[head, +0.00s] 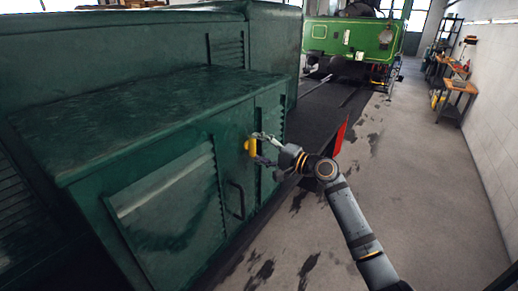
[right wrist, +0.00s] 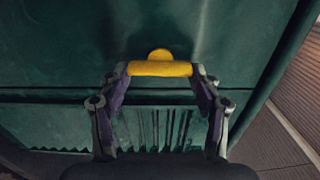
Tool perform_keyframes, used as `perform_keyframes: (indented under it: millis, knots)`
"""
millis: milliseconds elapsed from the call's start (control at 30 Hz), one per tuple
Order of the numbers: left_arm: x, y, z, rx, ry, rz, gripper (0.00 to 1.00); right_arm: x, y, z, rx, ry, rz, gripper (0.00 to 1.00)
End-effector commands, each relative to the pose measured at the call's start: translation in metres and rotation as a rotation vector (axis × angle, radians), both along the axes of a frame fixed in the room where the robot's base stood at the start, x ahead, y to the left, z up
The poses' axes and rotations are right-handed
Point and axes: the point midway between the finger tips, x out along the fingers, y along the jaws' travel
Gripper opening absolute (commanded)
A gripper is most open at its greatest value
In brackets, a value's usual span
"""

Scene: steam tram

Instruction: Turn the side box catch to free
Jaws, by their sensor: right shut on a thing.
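The side box (head: 150,130) is a dark green metal box with louvred panels, filling the left of the head view. Its yellow catch (head: 251,146) sits on the front face, near the right end. In the right wrist view the catch (right wrist: 160,68) is a yellow bar lying level across the picture, with a rounded yellow piece behind its middle. My right gripper (head: 262,148) is at the catch, its fingers shut on the two ends of the bar. The fingers hide part of the catch in the head view. My left gripper is not in view.
A dark handle (head: 236,199) is on the box front, left of and below the catch. A red plate (head: 341,135) stands behind my right arm. A green tram (head: 352,38) is at the back. The grey floor (head: 420,200) right of the box is clear, with wooden benches (head: 460,86) by the wall.

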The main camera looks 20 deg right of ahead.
Motion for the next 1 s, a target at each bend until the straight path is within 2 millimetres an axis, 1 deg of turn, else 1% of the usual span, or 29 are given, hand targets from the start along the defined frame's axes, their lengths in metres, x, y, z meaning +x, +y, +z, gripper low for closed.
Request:
perform_keyframes:
  millis: [33,167,200,467,567,667,800,1000]
  knots:
    - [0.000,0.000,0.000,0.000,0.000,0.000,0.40,0.000,0.000,0.000,0.003,0.001,0.000,0.67]
    - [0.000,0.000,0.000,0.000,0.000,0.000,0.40,0.000,0.000,0.000,0.002,0.000,0.000,0.84]
    - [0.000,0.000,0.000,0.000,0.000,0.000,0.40,0.000,0.000,0.000,0.002,0.000,0.000,0.87]
    - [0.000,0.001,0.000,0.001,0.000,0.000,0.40,0.000,0.000,0.000,0.001,0.001,0.000,0.87]
    - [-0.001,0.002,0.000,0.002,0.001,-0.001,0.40,-0.003,-0.003,-0.001,-0.001,0.002,-0.001,0.87]
    - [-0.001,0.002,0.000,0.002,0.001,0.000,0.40,-0.014,-0.012,-0.002,-0.006,0.002,-0.003,0.87]
    - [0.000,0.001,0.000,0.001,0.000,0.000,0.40,-0.039,-0.031,-0.003,-0.010,0.005,-0.002,0.87]
    - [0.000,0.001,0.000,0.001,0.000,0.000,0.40,-0.070,-0.055,-0.002,-0.009,0.004,0.001,0.87]
